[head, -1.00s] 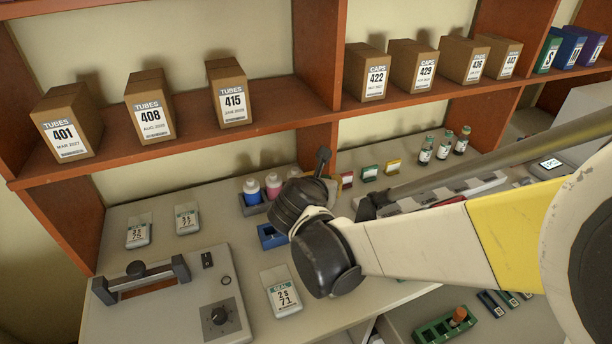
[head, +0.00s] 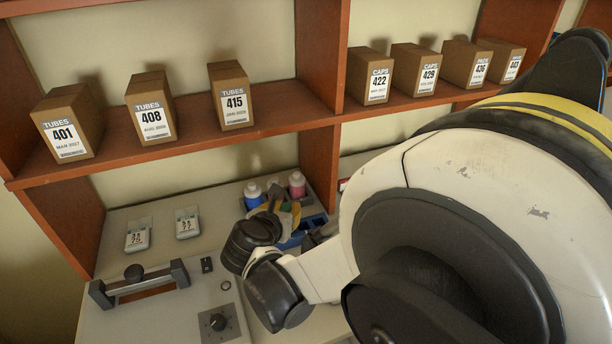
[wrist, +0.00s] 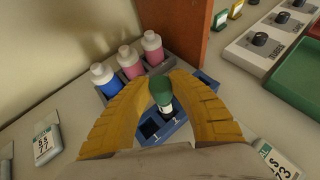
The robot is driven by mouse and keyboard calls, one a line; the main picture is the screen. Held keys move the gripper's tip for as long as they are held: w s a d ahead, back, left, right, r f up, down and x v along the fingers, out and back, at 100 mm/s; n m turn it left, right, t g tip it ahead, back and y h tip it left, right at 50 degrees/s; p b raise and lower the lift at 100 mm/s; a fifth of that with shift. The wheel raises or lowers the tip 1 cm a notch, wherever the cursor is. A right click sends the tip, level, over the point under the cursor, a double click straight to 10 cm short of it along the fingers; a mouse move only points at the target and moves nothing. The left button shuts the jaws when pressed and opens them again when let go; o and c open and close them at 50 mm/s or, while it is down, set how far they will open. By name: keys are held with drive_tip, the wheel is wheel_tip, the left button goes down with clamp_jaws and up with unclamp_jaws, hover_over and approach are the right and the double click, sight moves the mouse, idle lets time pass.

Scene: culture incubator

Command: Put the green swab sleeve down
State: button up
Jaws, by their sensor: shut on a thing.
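The green swab sleeve (wrist: 161,92) is between the yellow fingertips of my gripper (wrist: 163,88) in the wrist view. Its green top and a pale band below it show, and it stands about upright. A blue rack (wrist: 178,138) with square openings lies directly under and around it. I cannot tell whether the sleeve's lower end is inside an opening or just above it. In the head view my gripper (head: 288,213) is at the blue rack (head: 312,228), partly behind my wrist, and the sleeve cannot be made out there.
A grey holder (wrist: 155,72) with one blue and two pink bottles stands close behind the blue rack. A brown shelf divider (wrist: 190,35) rises behind. A green tray (wrist: 297,80) is at right.

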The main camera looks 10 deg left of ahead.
drive_tip(key=shift+f, duration=0.9)
drive_tip(key=shift+f, duration=0.1)
drive_tip(key=o, duration=0.8)
drive_tip(key=shift+b, duration=0.3)
drive_tip(key=p+v, duration=0.3)
drive_tip(key=v, duration=0.9)
drive_tip(key=shift+p, duration=0.35)
drive_tip(key=shift+a, duration=0.1)
